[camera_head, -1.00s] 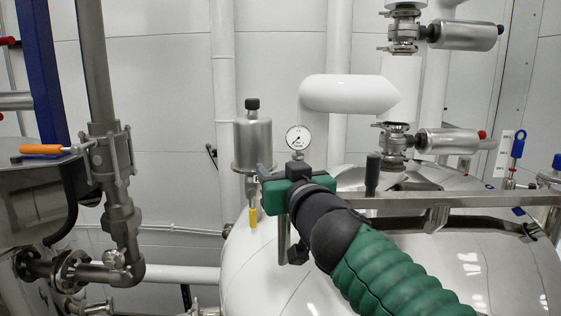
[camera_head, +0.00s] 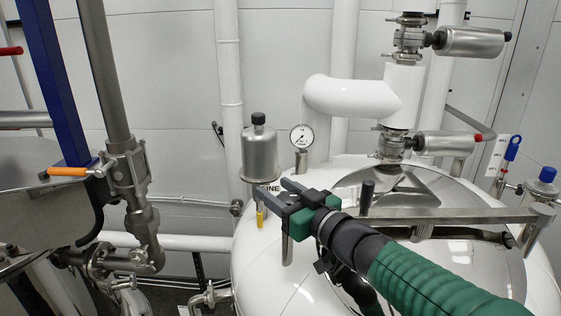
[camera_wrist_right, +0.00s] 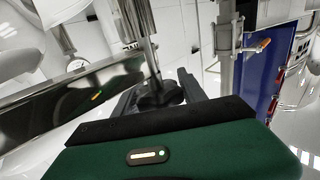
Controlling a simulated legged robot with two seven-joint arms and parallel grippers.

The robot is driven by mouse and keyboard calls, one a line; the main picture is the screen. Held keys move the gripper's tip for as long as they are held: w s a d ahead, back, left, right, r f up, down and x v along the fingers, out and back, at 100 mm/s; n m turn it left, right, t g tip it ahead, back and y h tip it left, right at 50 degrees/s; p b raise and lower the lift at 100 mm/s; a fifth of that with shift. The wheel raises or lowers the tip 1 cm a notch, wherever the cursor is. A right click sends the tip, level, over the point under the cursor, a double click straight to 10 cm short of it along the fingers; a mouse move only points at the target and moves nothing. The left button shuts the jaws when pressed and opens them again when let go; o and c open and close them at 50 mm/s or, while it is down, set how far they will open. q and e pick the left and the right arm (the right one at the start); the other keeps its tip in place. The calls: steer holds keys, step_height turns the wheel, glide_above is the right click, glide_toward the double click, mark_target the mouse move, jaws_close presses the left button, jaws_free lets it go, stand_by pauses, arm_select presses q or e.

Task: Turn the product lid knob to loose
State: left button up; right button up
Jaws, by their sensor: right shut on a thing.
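My right gripper (camera_head: 275,189) reaches in from the lower right over the left end of the lid's steel bar (camera_head: 450,215). In the wrist view, a dark knob (camera_wrist_right: 158,93) sits between the two fingers of my right gripper (camera_wrist_right: 160,88), which are shut on it. I take it for the product lid knob. In the head view my gripper hides the knob; a short metal post (camera_head: 288,252) shows below the gripper. Whether the knob is tight or loose cannot be told. The white tank (camera_head: 265,285) with its shiny lid lies underneath. My left gripper is not in view.
A steel canister (camera_head: 259,155) and a pressure gauge (camera_head: 302,136) stand close behind my right gripper. A second black knob (camera_head: 368,187) stands upright farther right. White piping (camera_head: 350,97) rises behind. A valve with an orange handle (camera_head: 68,172) is at left.

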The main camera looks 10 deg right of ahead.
steer(key=shift+r+n+g+y+p, duration=0.3)
steer(key=shift+r+n+y+p, duration=0.2)
steer(key=shift+y+p, duration=0.15)
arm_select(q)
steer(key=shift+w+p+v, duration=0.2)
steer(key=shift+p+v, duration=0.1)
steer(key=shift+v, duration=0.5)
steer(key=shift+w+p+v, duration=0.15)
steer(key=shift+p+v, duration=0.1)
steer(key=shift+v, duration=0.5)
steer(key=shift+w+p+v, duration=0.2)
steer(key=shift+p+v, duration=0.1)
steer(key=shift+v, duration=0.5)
arm_select(e)
steer(key=shift+s+a+f+n+g+y, duration=0.1)
steer(key=shift+a+f+n+g+y, duration=0.05)
steer(key=shift+n+g+y, duration=0.55)
steer(key=shift+s+a+f+n+g+y, duration=0.1)
steer(key=shift+a+f+n+g+y, duration=0.1)
steer(key=shift+n+g+y, duration=0.45)
steer(key=shift+s+a+f+n+g+y, duration=0.15)
steer(key=shift+n+g+y, duration=0.3)
steer(key=shift+y, duration=0.45)
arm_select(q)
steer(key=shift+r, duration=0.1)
arm_select(e)
steer(key=o, duration=1.1)
steer(key=shift+c, duration=0.2)
steer(key=shift+o, duration=1.4)
